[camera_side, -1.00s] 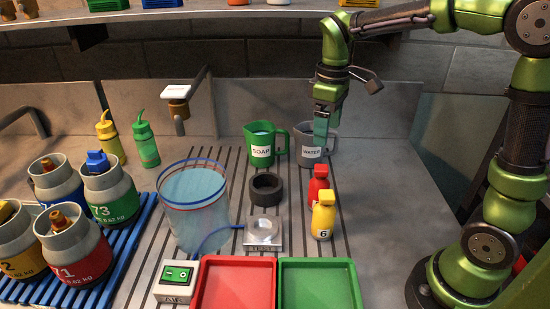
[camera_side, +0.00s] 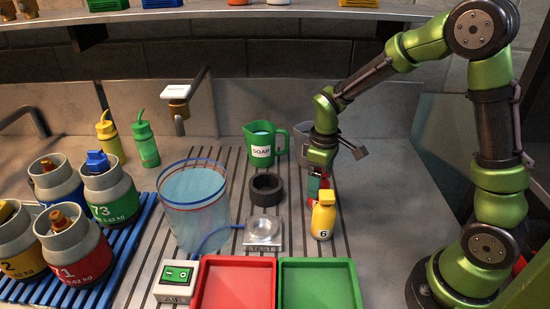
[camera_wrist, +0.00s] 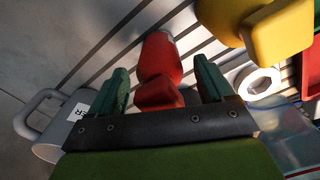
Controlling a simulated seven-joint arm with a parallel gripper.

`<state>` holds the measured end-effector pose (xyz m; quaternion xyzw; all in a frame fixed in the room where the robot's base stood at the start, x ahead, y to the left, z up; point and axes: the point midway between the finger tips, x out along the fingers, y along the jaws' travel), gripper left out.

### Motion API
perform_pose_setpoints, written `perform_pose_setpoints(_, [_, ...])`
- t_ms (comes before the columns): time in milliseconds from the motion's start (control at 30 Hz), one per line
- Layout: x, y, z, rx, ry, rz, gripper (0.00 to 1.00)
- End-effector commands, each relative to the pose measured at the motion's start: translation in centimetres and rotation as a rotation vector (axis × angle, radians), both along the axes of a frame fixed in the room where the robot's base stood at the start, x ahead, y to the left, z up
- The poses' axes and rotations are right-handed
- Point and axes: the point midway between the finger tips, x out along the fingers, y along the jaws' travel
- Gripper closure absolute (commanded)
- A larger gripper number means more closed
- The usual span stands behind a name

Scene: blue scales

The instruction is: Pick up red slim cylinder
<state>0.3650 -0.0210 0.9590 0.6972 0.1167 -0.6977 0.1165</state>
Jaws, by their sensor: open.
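The red slim cylinder is a small red bottle with a red cap (camera_wrist: 160,57). It stands on the grooved counter and is mostly hidden in the side view, where some red (camera_side: 310,197) shows behind the yellow bottle and by my fingers. My gripper (camera_side: 317,183) is low over it, pointing down. In the wrist view my gripper (camera_wrist: 163,84) is open, with one green finger on each side of the red bottle. Gaps show between the fingers and the bottle, and I see no grip on it.
A yellow bottle (camera_side: 323,218) marked 6 stands close in front of the red one. The grey water mug (camera_wrist: 58,128) and green soap mug (camera_side: 262,150) stand behind. A black ring (camera_side: 266,188), scale (camera_side: 263,235), red tray (camera_side: 235,262) and green tray (camera_side: 318,262) are nearby.

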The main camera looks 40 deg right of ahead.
Motion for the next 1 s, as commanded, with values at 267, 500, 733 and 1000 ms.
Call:
perform_pose_setpoints(267, [0.0, 0.0, -2.1, 0.0, -0.001, -0.001, 0.19])
perform_pose_setpoints(500, [0.0, 0.0, -2.0, 0.0, -0.001, -0.001, 0.33])
perform_pose_setpoints(733, [0.0, 0.0, -2.0, 0.0, -0.001, 0.0, 0.68])
perform_pose_setpoints(1000, [0.1, 0.0, -1.9, 0.0, -0.003, 0.0, 0.92])
